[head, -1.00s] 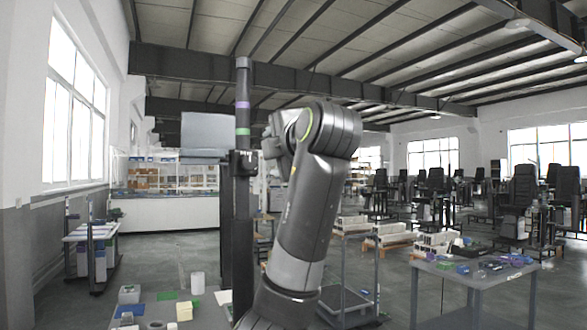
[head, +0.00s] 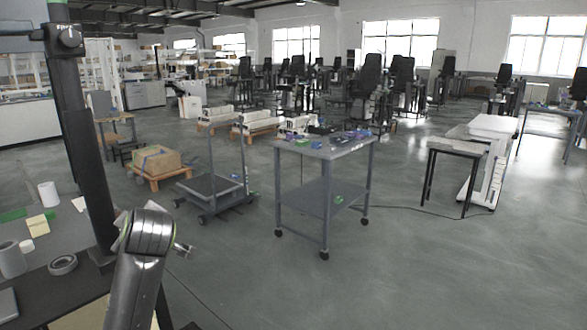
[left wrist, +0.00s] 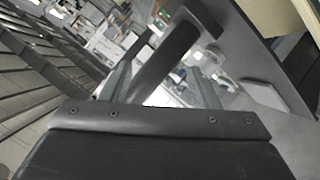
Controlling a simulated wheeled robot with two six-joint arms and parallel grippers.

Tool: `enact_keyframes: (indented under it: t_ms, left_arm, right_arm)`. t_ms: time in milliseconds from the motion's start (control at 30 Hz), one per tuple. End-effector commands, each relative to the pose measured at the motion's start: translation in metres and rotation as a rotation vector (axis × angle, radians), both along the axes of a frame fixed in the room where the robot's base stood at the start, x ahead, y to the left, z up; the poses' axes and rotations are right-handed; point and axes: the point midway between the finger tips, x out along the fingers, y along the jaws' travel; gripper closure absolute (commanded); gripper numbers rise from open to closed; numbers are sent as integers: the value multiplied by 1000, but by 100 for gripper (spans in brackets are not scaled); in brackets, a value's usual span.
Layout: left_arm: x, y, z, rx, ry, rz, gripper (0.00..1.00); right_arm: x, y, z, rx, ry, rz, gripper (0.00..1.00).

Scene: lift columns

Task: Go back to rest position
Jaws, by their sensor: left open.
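One of my arms rises from the bottom left of the head view, with a rounded dark joint on top. It comes in beside the workbench (head: 75,235), and I cannot make out a gripper clearly on it there. In the left wrist view my left gripper (left wrist: 162,92) shows as a dark bolted body along the bottom with its fingers apart. I see nothing held between them. The wrist view is steeply tilted and cluttered behind the gripper. My right gripper is not in view.
The workbench carries a white cylinder (head: 48,194), a tape roll (head: 63,264) and a grey cup (head: 12,260). A grey wheeled cart (head: 325,150) with small coloured items stands mid-room. A flat trolley (head: 212,186) and a brown box (head: 157,161) stand behind.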

Motion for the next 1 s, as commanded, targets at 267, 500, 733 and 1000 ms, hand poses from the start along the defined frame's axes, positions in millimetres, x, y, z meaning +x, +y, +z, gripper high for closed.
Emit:
enact_keyframes:
  t_ms: [267, 500, 733, 1000]
  left_arm:
    - [-68, 7, -143, 122, 337, -227, 45]
    - [-152, 6, -235, 197, 586, -446, 45]
    - [-249, -1, -296, 245, 785, -671, 45]
    - [-345, -13, -326, 276, 937, -894, 45]
  right_arm:
    - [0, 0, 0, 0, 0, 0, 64]
    - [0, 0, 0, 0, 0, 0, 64]
    - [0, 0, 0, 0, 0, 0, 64]
    - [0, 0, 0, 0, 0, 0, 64]
